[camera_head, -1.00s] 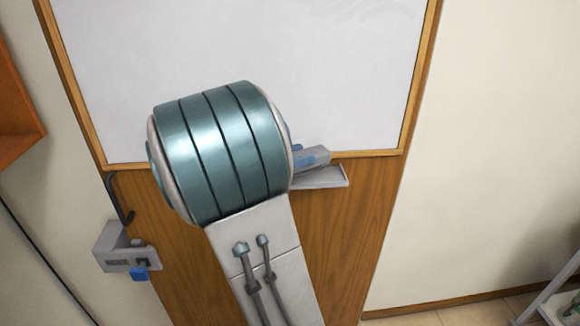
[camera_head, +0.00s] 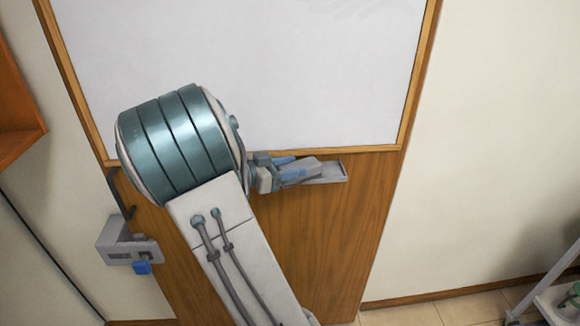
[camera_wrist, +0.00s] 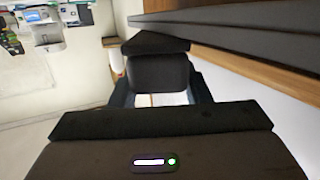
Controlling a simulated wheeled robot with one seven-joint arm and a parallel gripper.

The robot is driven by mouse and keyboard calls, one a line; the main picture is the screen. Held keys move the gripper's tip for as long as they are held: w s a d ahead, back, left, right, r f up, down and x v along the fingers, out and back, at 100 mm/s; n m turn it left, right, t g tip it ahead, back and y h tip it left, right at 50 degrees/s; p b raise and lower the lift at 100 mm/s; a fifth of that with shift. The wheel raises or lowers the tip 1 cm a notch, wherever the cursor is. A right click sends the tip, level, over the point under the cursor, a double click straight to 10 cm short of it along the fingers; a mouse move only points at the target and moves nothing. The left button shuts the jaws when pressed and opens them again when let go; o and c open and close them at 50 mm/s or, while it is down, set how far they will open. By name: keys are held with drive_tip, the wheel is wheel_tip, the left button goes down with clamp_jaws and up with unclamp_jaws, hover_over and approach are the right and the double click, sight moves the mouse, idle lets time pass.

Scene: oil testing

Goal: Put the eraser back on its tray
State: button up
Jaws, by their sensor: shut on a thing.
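The grey eraser (camera_head: 303,170) is at the tray (camera_head: 332,175) under the whiteboard's lower edge. My gripper (camera_head: 287,170), with blue fingers, reaches in from the left and is shut on the eraser. In the head view the eraser overlaps the left part of the tray; I cannot tell whether it touches it. In the wrist view a dark block, likely the eraser (camera_wrist: 157,76), sits between my fingers. A long dark ledge runs across the upper right there. My arm hides the area left of the gripper.
The whiteboard (camera_head: 290,75) has a wooden frame and hangs on a wooden door-like panel (camera_head: 345,235). A grey lock box with a handle (camera_head: 125,245) is at the lower left. A white shelf stand (camera_head: 550,300) is at the lower right. The tray's right end is clear.

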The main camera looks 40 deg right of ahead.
drive_tip(key=o, duration=1.1)
drive_tip(key=shift+f, duration=0.1)
drive_tip(key=shift+c, duration=0.2)
drive_tip(key=shift+r+p, duration=0.25)
drive_tip(key=shift+p, duration=0.1)
drive_tip(key=b+v, duration=0.4)
drive_tip(key=v, duration=0.8)
drive_tip(key=s+a+f+n+y, duration=0.3)
drive_tip(key=s+f+n+y, duration=0.4)
drive_tip(key=s+n+y, duration=0.3)
drive_tip(key=s+a+n+t+y, duration=0.5)
drive_tip(key=s+a+n+y, duration=0.1)
drive_tip(key=a+n, duration=0.3)
drive_tip(key=shift+s+a+f+n+t, duration=0.25)
drive_tip(key=shift+s+a, duration=0.25)
drive_tip(key=shift+s, duration=0.3)
